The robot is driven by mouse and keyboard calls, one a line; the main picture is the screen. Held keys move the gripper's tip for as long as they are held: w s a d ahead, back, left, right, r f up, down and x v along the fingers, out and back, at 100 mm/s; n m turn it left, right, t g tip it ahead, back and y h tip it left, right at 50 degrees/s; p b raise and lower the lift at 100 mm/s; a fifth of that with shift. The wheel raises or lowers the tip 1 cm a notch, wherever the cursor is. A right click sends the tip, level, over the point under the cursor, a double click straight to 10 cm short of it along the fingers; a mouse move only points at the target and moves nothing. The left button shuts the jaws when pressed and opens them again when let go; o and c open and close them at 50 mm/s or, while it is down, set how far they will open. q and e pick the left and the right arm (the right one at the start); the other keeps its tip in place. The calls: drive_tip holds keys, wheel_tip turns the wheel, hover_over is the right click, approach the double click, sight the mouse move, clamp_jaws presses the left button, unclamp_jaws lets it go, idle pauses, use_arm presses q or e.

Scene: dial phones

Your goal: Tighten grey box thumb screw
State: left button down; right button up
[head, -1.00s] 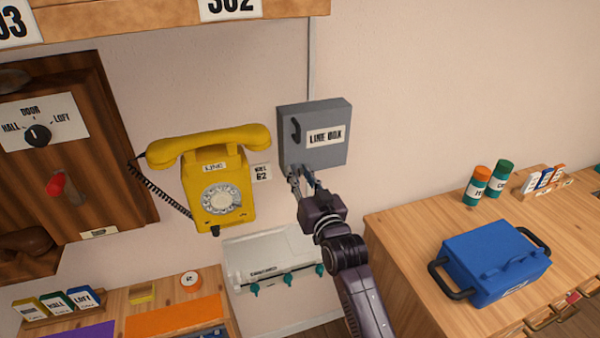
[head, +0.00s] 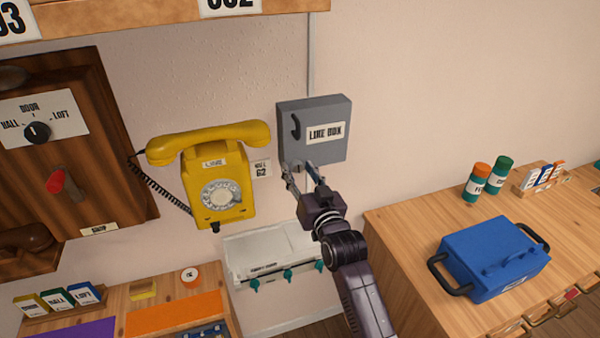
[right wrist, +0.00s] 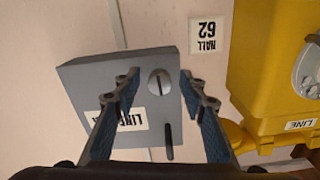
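The grey box (head: 318,118) labelled "LINE BOX" hangs on the wall, right of the yellow phone. It also shows upside down in the right wrist view (right wrist: 88,78). Its round, slotted thumb screw (right wrist: 160,82) is on the box's lower part, with the slot running nearly upright in that view. My right gripper (head: 301,173) is at the box's lower edge. In the right wrist view its two fingers are open, one on each side of the screw, with gaps showing between them and it. My left gripper is in neither view.
The yellow phone (head: 214,182) hangs close on the left, with a small wall label (head: 261,169) between it and the box. A white unit with teal knobs (head: 262,247) is below. A blue case (head: 492,255) stands on the wooden cabinet (head: 400,228) at right.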

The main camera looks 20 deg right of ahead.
drive_tip(key=s, duration=1.2)
drive_tip(key=shift+d, duration=0.2)
drive_tip(key=shift+f, duration=0.15)
drive_tip(key=s+a+f+n+g+b, duration=0.1)
drive_tip(key=s+f+g, duration=0.2)
drive_tip(key=f, duration=1.1)
drive_tip(key=s+a+f+g, duration=0.1)
drive_tip(key=s+f+g, duration=0.15)
drive_tip(key=f, duration=1.05)
drive_tip(key=s+a+f+n+g+b, duration=0.1)
drive_tip(key=s+f+g, duration=0.25)
drive_tip(key=f, duration=1.05)
drive_tip(key=s+d+f+g, duration=0.2)
drive_tip(key=s+f, duration=0.6)
drive_tip(key=s, duration=0.5)
drive_tip(key=s+d+f+n+g+b, duration=0.1)
drive_tip(key=s+d+f+g, duration=0.1)
drive_tip(key=s+f, duration=0.7)
drive_tip(key=s+d+f+g, duration=0.2)
drive_tip(key=s+f+g, duration=0.2)
drive_tip(key=s+f, duration=0.5)
drive_tip(key=s, duration=0.8)
drive_tip(key=shift+s+d+f+n+h, duration=0.2)
drive_tip(key=shift+n+h, duration=0.1)
drive_tip(key=shift+n, duration=0.1)
